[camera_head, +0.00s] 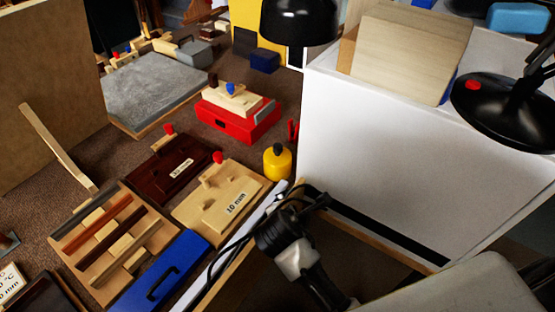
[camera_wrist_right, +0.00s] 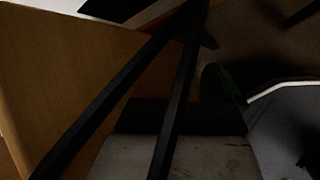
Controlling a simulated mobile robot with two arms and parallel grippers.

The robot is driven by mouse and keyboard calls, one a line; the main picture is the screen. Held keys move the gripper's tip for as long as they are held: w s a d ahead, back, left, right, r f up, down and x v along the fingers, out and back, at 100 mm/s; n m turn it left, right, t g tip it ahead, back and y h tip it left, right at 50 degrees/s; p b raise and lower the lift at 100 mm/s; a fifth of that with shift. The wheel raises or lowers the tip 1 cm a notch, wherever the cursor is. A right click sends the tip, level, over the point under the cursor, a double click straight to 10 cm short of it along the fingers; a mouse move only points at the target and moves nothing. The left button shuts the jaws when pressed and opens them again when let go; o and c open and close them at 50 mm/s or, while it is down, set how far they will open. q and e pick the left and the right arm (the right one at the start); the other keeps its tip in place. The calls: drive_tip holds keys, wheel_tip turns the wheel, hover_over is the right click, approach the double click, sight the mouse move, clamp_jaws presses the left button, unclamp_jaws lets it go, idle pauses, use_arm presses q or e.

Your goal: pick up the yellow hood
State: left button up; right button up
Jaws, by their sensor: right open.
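The yellow hood (camera_head: 277,164), a small rounded yellow piece with a dark knob on top, stands upright on the brown bench in the head view. It is right of the 10 mm wooden block and left of the white cabinet. My right gripper (camera_head: 308,200) is black and lies below and right of the hood, apart from it, near the bench's front edge. It is open and holds nothing I can see. The right wrist view is dark; two long black bars cross it, and the hood does not show there. My left gripper is not in view.
A white cabinet (camera_head: 375,140) stands close on the right, with a black lamp (camera_head: 500,110) above it. The light 10 mm block (camera_head: 205,215), a red box (camera_head: 235,125) and a slotted wooden tray (camera_head: 62,235) crowd the bench. A red item (camera_head: 293,130) stands behind the hood.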

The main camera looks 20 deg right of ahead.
sight(276, 157)
drive_tip(key=w+a+r+n+t+h, duration=0.3)
drive_tip(key=w+a+r+n, duration=0.1)
drive_tip(key=w+r+n, duration=0.45)
drive_tip(key=shift+n+t, duration=0.3)
drive_tip(key=shift+n, duration=0.25)
drive_tip(key=x, duration=0.5)
drive_tip(key=shift+w+f+b, duration=0.15)
drive_tip(key=shift+f+b, duration=0.1)
drive_tip(key=shift+b, duration=0.1)
drive_tip(key=x, duration=0.5)
drive_tip(key=shift+f, duration=0.2)
drive_tip(key=shift+r, duration=0.1)
drive_tip(key=c, duration=0.9)
